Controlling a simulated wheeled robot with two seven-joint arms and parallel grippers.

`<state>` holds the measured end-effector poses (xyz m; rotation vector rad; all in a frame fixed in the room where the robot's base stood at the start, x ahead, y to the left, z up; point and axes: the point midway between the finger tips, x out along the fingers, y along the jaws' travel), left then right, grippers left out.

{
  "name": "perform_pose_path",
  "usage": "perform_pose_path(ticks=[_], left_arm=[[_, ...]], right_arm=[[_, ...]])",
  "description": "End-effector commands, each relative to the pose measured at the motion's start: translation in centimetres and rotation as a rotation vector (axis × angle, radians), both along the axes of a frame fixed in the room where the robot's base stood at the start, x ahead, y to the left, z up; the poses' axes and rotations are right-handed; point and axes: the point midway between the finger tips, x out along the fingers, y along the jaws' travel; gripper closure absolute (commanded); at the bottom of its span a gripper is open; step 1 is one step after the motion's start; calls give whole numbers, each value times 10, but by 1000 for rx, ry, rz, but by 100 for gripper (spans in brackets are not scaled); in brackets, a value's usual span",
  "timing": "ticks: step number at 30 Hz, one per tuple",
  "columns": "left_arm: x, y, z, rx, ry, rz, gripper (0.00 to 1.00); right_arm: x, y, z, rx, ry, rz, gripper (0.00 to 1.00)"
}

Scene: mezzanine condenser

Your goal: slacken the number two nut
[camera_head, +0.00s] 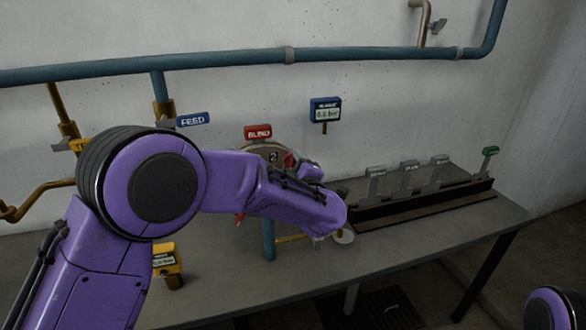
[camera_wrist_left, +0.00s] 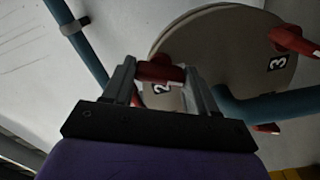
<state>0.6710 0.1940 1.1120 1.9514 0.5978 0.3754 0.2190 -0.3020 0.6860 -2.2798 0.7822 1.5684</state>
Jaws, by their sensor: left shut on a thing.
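In the left wrist view, a round grey-brown disc (camera_wrist_left: 225,60) carries red nuts and the number labels 2 and 3. My left gripper (camera_wrist_left: 160,76) has its two fingers on either side of the red nut (camera_wrist_left: 158,71) by the label 2, and is shut on it. Another red nut (camera_wrist_left: 293,40) sits by the label 3. In the head view the disc (camera_head: 262,149) shows its label 2 under a red BLIND sign (camera_head: 257,132). My purple left arm hides most of the disc and the gripper's hold. My right gripper is out of view.
A teal pipe (camera_head: 220,60) runs along the wall, with a blue FEED sign (camera_head: 193,119) and a blue display (camera_head: 325,110). A yellow display (camera_head: 167,260) stands on the grey bench (camera_head: 400,245). A dark rack (camera_head: 420,203) with several tags lies at the right. The bench's front right is clear.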

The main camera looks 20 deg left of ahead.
Motion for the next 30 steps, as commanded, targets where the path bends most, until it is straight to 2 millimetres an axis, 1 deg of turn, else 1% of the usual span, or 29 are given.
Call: perform_pose_path(ticks=[1, 5, 9, 30], left_arm=[[0, 0, -5, -21, -13, 0, 73], [0, 0, -6, -100, -67, -2, 73], [0, 0, -8, -205, -137, 0, 73], [0, 0, -8, -745, -502, -1, 73]], right_arm=[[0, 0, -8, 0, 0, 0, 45], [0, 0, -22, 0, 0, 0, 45], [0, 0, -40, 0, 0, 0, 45], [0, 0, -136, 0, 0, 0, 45]])
